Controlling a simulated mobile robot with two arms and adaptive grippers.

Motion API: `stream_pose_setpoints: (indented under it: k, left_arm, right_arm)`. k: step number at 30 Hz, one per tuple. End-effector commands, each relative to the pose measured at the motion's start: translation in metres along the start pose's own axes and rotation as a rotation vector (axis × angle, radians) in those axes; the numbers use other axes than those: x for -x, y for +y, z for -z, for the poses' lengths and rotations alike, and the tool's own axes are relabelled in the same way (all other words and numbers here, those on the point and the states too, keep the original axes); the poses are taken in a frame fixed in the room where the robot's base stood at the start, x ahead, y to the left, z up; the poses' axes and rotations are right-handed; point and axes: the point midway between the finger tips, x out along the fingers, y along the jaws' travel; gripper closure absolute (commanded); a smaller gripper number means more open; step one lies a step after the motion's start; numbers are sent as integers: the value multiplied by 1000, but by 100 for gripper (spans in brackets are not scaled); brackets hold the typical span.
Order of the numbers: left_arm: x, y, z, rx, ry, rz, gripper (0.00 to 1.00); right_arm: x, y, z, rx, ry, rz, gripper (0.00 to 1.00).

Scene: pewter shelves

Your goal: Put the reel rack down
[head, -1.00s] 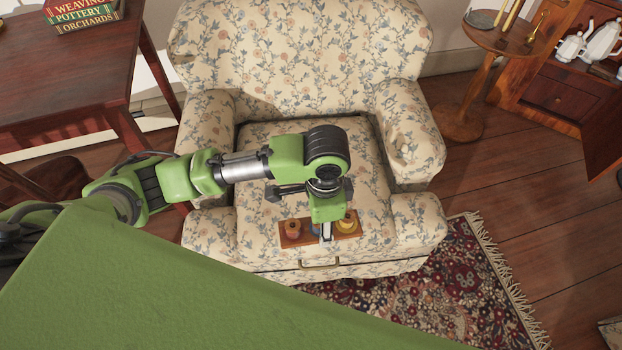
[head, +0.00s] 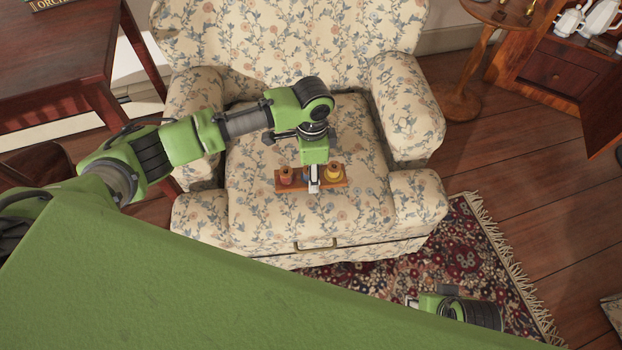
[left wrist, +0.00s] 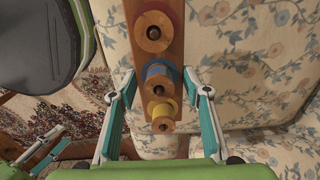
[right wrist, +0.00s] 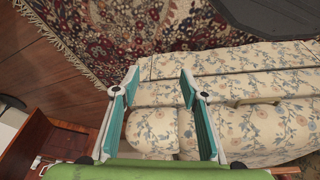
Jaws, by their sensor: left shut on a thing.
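The reel rack (head: 298,187) is a small wooden board carrying a red-orange, a blue and a yellow reel. It looks level and is over the armchair's seat cushion (head: 262,212). My left gripper (head: 314,186) comes down from above and is shut on the rack's middle. The left wrist view shows the rack (left wrist: 178,46) between the two fingers, one along each side. I cannot tell whether its underside touches the cushion. My right gripper (head: 414,302) is low at the right, over the rug. Its fingers are apart and empty in the right wrist view (right wrist: 158,84).
The floral armchair has padded arms (head: 408,105) on both sides and a high back (head: 290,45). The seat around the rack is clear. A dark wooden table (head: 60,65) stands at left, a round side table (head: 480,50) at right. A patterned rug (head: 460,245) lies in front.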

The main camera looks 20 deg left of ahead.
Motion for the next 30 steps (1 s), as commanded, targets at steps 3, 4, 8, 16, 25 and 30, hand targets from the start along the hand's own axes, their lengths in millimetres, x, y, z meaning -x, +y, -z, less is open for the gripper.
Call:
stream_pose_setpoints:
  k: [3,4,8,16,25,30]
  left_arm:
    - [-9,-8,1,-1,2,1,93]
    - [-11,-9,1,0,3,1,93]
    - [-14,-12,1,0,2,1,93]
    - [-42,-16,0,0,0,0,93]
    - [-47,-16,0,-1,2,2,93]
    - [-49,-16,0,-1,2,1,93]
  right_arm:
    - [14,1,2,-1,8,-1,60]
    - [16,1,2,-1,8,-2,60]
    - [22,1,3,-1,10,-2,60]
    - [52,2,6,-3,28,-5,60]
    - [62,2,5,-4,29,-5,60]
    - [61,2,5,-4,28,-5,60]
